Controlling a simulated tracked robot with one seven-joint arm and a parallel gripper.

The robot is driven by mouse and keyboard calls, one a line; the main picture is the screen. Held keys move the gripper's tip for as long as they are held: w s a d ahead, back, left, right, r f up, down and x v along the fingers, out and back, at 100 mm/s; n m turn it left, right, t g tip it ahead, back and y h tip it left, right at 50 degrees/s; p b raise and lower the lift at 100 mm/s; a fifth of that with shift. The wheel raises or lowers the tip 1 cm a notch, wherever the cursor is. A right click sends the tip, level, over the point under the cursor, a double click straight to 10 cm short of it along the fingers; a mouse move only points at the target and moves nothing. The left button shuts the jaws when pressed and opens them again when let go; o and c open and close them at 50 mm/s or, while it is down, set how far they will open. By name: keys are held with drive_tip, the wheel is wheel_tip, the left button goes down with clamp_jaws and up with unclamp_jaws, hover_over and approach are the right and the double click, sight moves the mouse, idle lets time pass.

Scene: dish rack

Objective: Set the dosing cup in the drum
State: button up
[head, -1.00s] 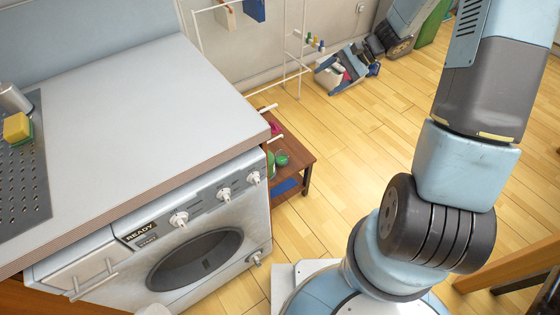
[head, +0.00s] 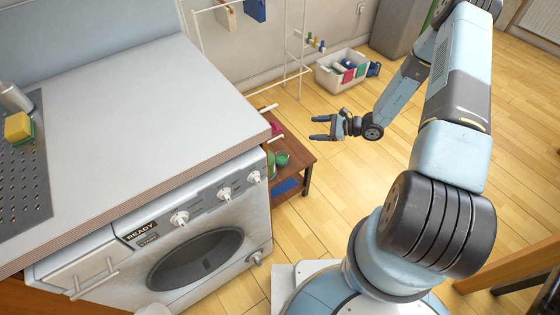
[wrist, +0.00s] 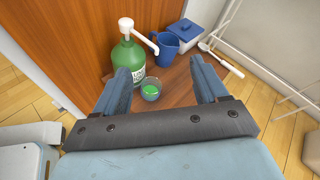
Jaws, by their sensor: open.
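The dosing cup is a small clear cup with green contents (wrist: 151,91), standing on a brown low table beside a green pump bottle (wrist: 128,58). My gripper (head: 316,128) is open and empty, to the upper right of the cup in the head view. In the wrist view its two fingers (wrist: 158,67) spread either side of the cup in the picture, apart from it. The washer's drum is behind the dark round front (head: 196,260); its inside cannot be made out.
A blue jug (wrist: 167,49), a blue box (wrist: 182,31) and a white spoon (wrist: 221,59) are near the bottle. The brown table (head: 305,160) stands close to the washer (head: 105,265). A white bin (head: 340,75) and drying rack are behind. Wooden floor is open to the right.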

drive_tip(key=s+a+f+m+t+h, duration=0.15)
drive_tip(key=f+m, duration=0.25)
drive_tip(key=f, duration=0.5)
drive_tip(key=s+f+m+t, duration=0.3)
drive_tip(key=f, duration=0.6)
approach(277, 154)
drive_tip(key=x, duration=0.5)
drive_tip(key=shift+w+a+f, duration=0.1)
drive_tip(key=shift+a, duration=0.1)
drive_tip(key=shift+c, duration=0.2)
drive_tip(key=c, duration=0.8)
